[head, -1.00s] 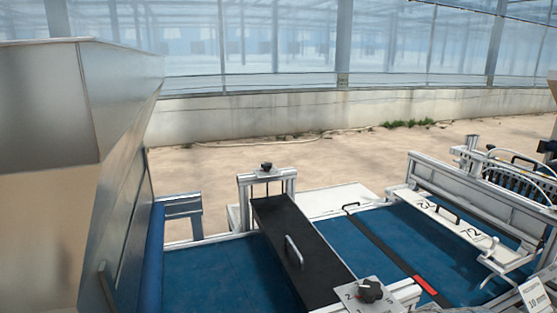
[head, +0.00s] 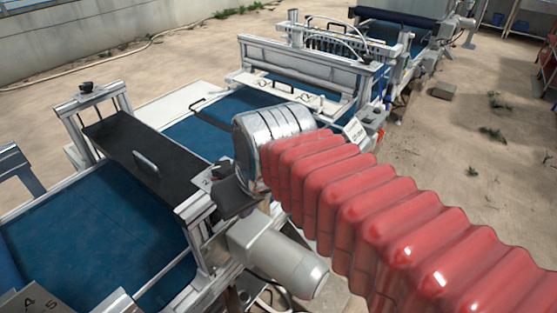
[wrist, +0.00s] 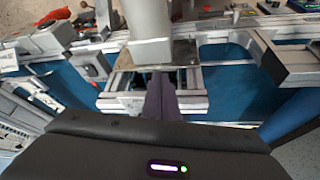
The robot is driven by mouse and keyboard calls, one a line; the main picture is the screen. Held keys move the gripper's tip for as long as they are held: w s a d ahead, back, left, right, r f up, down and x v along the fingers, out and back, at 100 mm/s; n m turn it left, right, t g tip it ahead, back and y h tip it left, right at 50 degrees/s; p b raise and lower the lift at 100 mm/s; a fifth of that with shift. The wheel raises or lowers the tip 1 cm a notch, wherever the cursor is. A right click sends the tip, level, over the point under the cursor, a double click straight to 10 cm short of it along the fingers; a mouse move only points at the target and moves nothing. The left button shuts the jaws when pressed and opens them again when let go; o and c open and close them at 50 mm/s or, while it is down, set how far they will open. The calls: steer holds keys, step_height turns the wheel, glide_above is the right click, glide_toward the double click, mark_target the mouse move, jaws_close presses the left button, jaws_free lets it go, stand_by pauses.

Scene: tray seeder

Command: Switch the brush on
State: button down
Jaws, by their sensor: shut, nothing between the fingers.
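The brush unit is a long black cover (head: 128,145) with a pale handle, lying across the blue belt in the head view. A grey cylindrical motor (head: 280,258) sticks out at its near end. My gripper shows in the wrist view (wrist: 160,82), with its dark fingers together and empty, over a metal frame beside a grey housing (wrist: 150,52). In the head view my gripper's dark body (head: 235,192) is at the near end of the black cover. It hides most of the end plate there, so I cannot make out the switch knob or its position.
The blue belt (head: 95,235) runs under the brush. A white frame (head: 300,65) with hoses stands beyond it, and a small sign (head: 355,132) is behind my red-sleeved arm.

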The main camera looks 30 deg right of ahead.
steer(key=w+d+r+n, duration=0.1)
steer(key=w+d+r, duration=0.1)
steer(key=d, duration=0.4)
steer(key=w+d+r+n+g, duration=0.1)
steer(key=w+d+r, duration=0.1)
steer(key=w+d, duration=0.3)
steer(key=w+d+r+n+y, duration=0.1)
steer(key=w+d+r, duration=0.1)
steer(key=d, duration=0.5)
steer(key=shift+w+d+r+g, duration=0.15)
steer(key=shift+w+r+g, duration=0.2)
steer(key=shift+w, duration=0.55)
steer(key=shift+f, duration=0.2)
steer(key=x, duration=1.2)
steer(key=shift+s+f, duration=0.3)
steer(key=shift+f, duration=0.65)
steer(key=shift+d+f+g, duration=0.1)
steer(key=shift+f+g, duration=0.05)
steer(key=shift+g, duration=0.1)
steer(key=shift+w, duration=0.1)
